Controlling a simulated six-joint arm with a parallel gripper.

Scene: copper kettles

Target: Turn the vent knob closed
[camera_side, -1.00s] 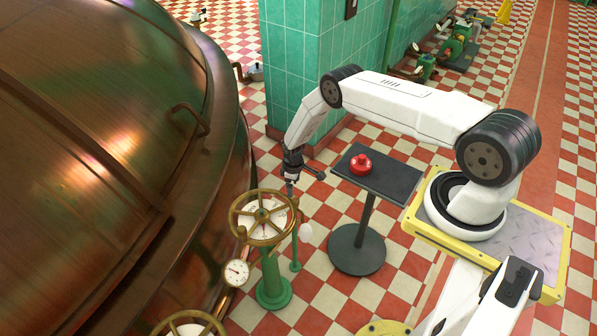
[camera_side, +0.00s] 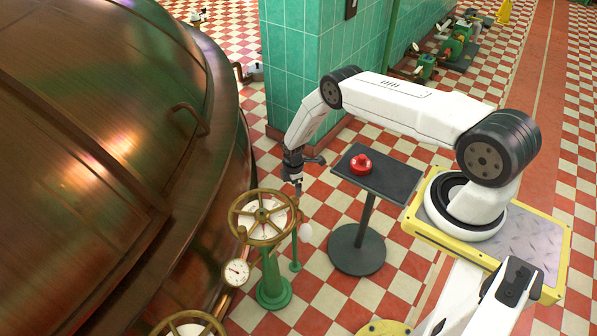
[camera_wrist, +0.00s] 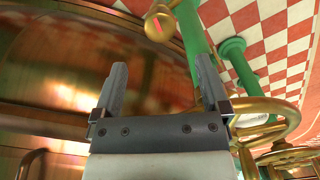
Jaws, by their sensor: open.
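A rounded brass knob with a red mark (camera_wrist: 158,24) shows at the top of the wrist view, next to a green pipe (camera_wrist: 190,38). It may be the vent knob; I cannot pick it out surely in the side view. My gripper (camera_wrist: 162,66) is open, its two grey fingers apart with nothing between them. The knob lies beyond the fingertips, in line with the gap. In the side view my gripper (camera_side: 298,188) points down just above the right rim of a brass handwheel (camera_side: 262,216) on a green stand. The handwheel also shows in the wrist view (camera_wrist: 288,128).
A large copper kettle (camera_side: 90,150) fills the left. A gauge (camera_side: 236,272) sits below the handwheel. A black-topped stand (camera_side: 396,183) with a red button (camera_side: 360,164) is on the right. A green tiled pillar (camera_side: 292,70) rises behind my gripper.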

